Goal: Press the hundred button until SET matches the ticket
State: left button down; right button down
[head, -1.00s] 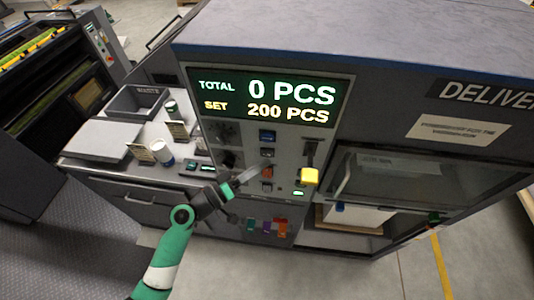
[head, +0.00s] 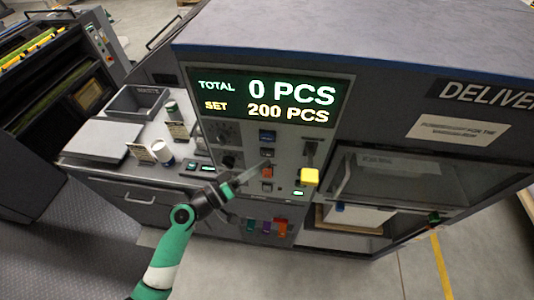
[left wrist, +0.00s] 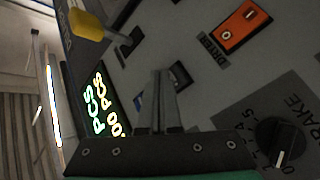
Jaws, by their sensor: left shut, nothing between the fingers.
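The display (head: 262,98) on the machine panel reads TOTAL 0 PCS and SET 200 PCS. My left gripper (head: 264,166) is shut and empty, with its fingertips over the panel below the display. A blue button (head: 267,136) sits under the display, with a dark button (head: 267,153) below it. In the left wrist view, the shut left fingers (left wrist: 163,75) stand in front of a dark button (left wrist: 181,75) and partly hide it. I cannot tell whether they touch it. The hundred button's label is not readable, and I cannot identify the ticket. My right gripper is out of view.
A yellow lever knob (head: 310,177) sticks out at the panel's right. The side table holds a grey tray (head: 138,101), a cup (head: 162,153) and small cards.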

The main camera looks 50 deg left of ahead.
pick_arm(q)
jog(key=shift+w+a, duration=0.1)
jog(key=shift+w+a, duration=0.15)
jog(key=shift+w, duration=0.05)
jog(key=shift+w+a+b, duration=0.35)
jog(key=shift+w+b, duration=0.05)
jog(key=shift+b, duration=0.1)
dwell(0.7)
jog(key=shift+s+d, duration=0.1)
dwell(0.3)
jog(key=shift+s+d, duration=0.5)
jog(key=shift+s, duration=0.1)
jog(key=s+d, duration=0.1)
jog(key=s, duration=0.1)
jog(key=s+d, duration=0.2)
jog(key=shift+p, duration=0.3)
